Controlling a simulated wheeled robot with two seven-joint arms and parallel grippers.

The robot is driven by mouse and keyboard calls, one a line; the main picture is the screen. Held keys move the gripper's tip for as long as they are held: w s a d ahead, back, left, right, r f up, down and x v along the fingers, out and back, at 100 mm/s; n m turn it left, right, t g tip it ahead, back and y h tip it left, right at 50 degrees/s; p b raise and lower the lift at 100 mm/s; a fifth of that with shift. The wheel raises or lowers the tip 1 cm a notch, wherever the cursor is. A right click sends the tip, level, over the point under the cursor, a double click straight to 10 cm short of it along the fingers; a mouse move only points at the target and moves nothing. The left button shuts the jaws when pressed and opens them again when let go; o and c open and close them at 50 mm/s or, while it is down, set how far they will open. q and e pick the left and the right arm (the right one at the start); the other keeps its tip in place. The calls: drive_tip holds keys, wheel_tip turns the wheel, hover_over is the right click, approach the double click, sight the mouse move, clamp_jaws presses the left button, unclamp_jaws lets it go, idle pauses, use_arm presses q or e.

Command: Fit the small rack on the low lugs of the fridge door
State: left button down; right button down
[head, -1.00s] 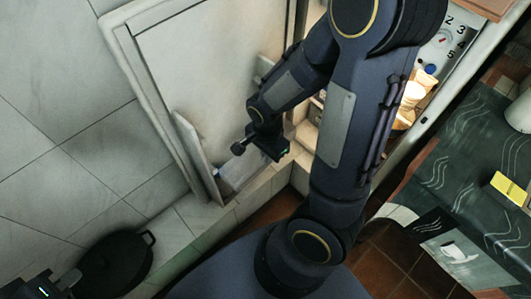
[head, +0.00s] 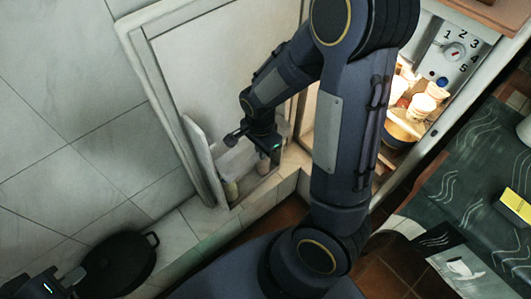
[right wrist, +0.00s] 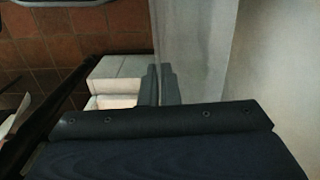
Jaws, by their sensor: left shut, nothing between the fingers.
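The open fridge door (head: 222,60) fills the upper middle of the head view, its pale inner face towards me. My right gripper (head: 266,153) is low at this door, partly hidden by its own wrist. It is shut on the small rack (head: 246,160), a pale see-through piece at the foot of the door. In the right wrist view the rack's clear wall (right wrist: 182,40) runs down to the two close fingertips (right wrist: 160,86). The low lugs cannot be made out, and I cannot tell whether the rack touches them. My left gripper (head: 48,287) is shut and empty at the lower left.
A black pan (head: 118,262) lies at the lower left. The lit fridge inside, with several pots (head: 425,103) and a numbered dial (head: 453,52), is right of my right arm. A dark patterned counter (head: 470,190) with a yellow block (head: 515,206) is at the right.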

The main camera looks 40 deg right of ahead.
sight(250, 148)
drive_tip(key=shift+w+a, duration=0.2)
drive_tip(key=shift+w, duration=0.95)
drive_tip(key=shift+w+a, duration=0.15)
drive_tip(key=shift+w, duration=1)
drive_tip(key=shift+f+b, duration=0.3)
drive_tip(key=shift+f, duration=0.25)
drive_tip(key=c, duration=1.6)
unclamp_jaws()
wheel_tip(250, 148, up, 8)
drive_tip(key=shift+f+p, duration=0.1)
drive_tip(key=shift+p, duration=0.85)
